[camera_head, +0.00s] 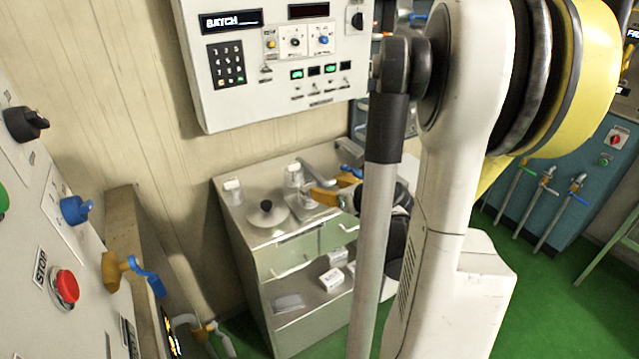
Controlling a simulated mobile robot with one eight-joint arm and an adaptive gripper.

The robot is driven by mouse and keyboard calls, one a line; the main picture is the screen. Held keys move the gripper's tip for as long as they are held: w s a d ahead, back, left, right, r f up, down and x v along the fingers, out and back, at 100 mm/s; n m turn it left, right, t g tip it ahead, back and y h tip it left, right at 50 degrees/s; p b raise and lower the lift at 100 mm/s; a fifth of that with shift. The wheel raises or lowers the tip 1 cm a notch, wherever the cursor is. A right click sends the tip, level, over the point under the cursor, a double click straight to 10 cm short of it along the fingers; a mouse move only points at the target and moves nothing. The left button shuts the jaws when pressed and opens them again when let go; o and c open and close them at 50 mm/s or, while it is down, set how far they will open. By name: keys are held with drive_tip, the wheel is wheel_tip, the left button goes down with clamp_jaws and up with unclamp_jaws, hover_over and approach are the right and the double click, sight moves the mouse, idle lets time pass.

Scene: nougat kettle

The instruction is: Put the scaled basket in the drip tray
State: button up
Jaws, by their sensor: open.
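My gripper (333,191) is partly hidden behind my own grey pole and white arm. I cannot pick out the scaled basket or the drip tray for certain. A round pale dish or lid with a black knob (266,207) lies on the cabinet top, left of my gripper. A small pale jar (294,175) stands behind the fingers.
The grey cabinet (298,252) has drawers and an open shelf with small white boxes (332,279). A white cup (232,190) stands at its back left corner. A control box (275,60) hangs above. A panel with a red stop button (66,287) is at left.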

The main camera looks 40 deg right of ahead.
drive_tip(key=a+r+n+g+y, duration=0.2)
drive_tip(key=a+n, duration=0.8)
drive_tip(key=a, duration=0.1)
drive_tip(key=a+r+n+g+y, duration=0.1)
drive_tip(key=a+r+n, duration=0.1)
drive_tip(key=a+n, duration=0.85)
drive_tip(key=s+a+r+n+g, duration=0.1)
drive_tip(key=s+a+n, duration=0.8)
drive_tip(key=n, duration=0.9)
drive_tip(key=shift+s+a+r+g, duration=0.15)
drive_tip(key=shift+s+a+g, duration=0.15)
drive_tip(key=shift+a+g, duration=0.4)
